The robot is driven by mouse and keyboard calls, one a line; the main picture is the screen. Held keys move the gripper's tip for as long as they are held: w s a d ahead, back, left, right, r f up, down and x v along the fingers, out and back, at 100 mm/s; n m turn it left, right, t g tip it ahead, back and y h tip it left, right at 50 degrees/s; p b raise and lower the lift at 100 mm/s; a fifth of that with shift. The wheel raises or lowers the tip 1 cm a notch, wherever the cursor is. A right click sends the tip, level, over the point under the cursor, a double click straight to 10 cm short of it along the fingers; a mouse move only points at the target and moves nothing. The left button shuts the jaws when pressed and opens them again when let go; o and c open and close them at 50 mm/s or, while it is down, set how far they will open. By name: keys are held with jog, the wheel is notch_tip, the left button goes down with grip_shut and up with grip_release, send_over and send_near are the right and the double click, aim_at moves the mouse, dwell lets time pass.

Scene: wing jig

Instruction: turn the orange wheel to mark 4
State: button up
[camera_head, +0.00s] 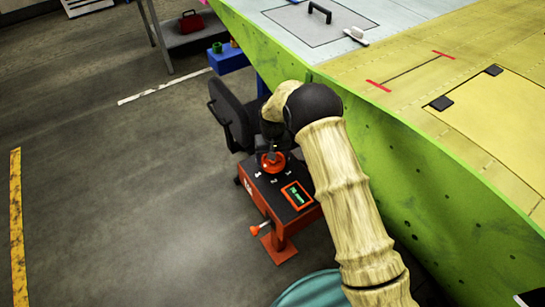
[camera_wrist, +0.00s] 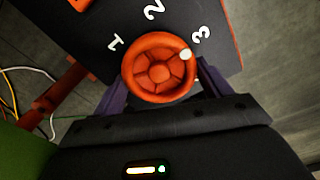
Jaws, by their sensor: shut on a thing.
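The orange wheel (camera_wrist: 160,67) lies on the dark top of an orange stand (camera_head: 281,235). In the wrist view a white dot (camera_wrist: 186,54) on its rim is at the upper right, toward the white mark 3 (camera_wrist: 201,33). Marks 2 (camera_wrist: 154,9) and 1 (camera_wrist: 117,44) also show; mark 4 is not visible there. My gripper (camera_wrist: 159,82) is shut on the wheel, one finger at each side of its rim. In the head view the wheel (camera_head: 272,162) is partly covered by my gripper and arm.
A lit display (camera_head: 297,195) is on the stand's top, and an orange-tipped handle (camera_head: 256,230) sticks out of its side. A black chair (camera_head: 233,112) stands close behind. The green wing jig (camera_head: 400,150) rises at the right. Floor at the left is clear.

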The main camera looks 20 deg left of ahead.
jog(key=m, duration=0.7)
jog(key=shift+w+d+r+p, duration=0.1)
jog(key=shift+w+p, duration=0.05)
jog(key=shift+p, duration=0.25)
jog(key=m, duration=0.4)
jog(key=shift+d+p, duration=0.1)
jog(key=shift+p, duration=0.2)
jog(key=shift+m, duration=1.5)
jog(key=o, duration=1)
jog(key=shift+d, duration=0.1)
notch_tip(320, 180, up, 17)
jog(key=shift+r, duration=0.15)
